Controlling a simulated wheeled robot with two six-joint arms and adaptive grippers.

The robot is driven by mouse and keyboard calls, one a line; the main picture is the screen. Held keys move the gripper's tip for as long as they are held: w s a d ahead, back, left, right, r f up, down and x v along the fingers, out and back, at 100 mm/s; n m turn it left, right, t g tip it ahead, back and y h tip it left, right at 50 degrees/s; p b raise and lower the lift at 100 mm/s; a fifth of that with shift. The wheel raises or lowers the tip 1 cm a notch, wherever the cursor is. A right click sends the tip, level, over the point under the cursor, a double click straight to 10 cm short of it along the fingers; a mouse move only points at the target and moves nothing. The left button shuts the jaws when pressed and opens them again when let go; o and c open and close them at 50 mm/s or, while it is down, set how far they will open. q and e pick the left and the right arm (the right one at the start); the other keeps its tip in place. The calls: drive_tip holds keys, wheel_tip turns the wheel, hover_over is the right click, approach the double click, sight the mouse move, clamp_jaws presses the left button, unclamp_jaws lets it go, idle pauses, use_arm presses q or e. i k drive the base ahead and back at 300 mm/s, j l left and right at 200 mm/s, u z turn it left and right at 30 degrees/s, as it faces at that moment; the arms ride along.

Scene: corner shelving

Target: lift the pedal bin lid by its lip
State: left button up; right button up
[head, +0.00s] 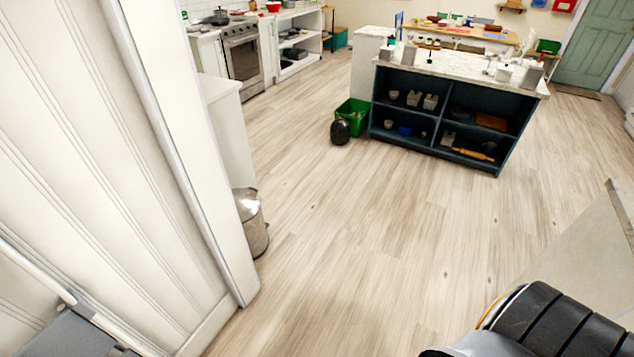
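A silver metal pedal bin (256,238) stands on the floor left of the middle, just beyond the white panel end. Its left side is hidden by that panel. Its domed lid (246,203) looks down on the body. The lid's lip and the pedal are too small or hidden to make out. Neither gripper can be made out. Dark parts of my own body show at the bottom right and bottom left, well apart from the bin.
A white panelled wall (110,150) fills the left side. A dark blue island (505,150) stands at the back, with a green crate (362,118) and a small black bin (340,134) beside it. The wooden floor (370,240) between is clear.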

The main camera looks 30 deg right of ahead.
sight(247, 201)
drive_tip(key=z, duration=0.2)
drive_tip(key=i+l+u, duration=0.1)
drive_tip(key=u, duration=0.9)
drive_tip(key=i+l+u, duration=0.2)
drive_tip(key=l+u, duration=0.2)
drive_tip(key=l, duration=0.35)
drive_tip(key=l+u, duration=0.45)
drive_tip(key=l, duration=0.35)
drive_tip(key=l+u, duration=0.4)
drive_tip(key=l, duration=1.2)
drive_tip(key=k+l, duration=0.15)
drive_tip(key=l, duration=1.3)
drive_tip(key=k+u, duration=0.05)
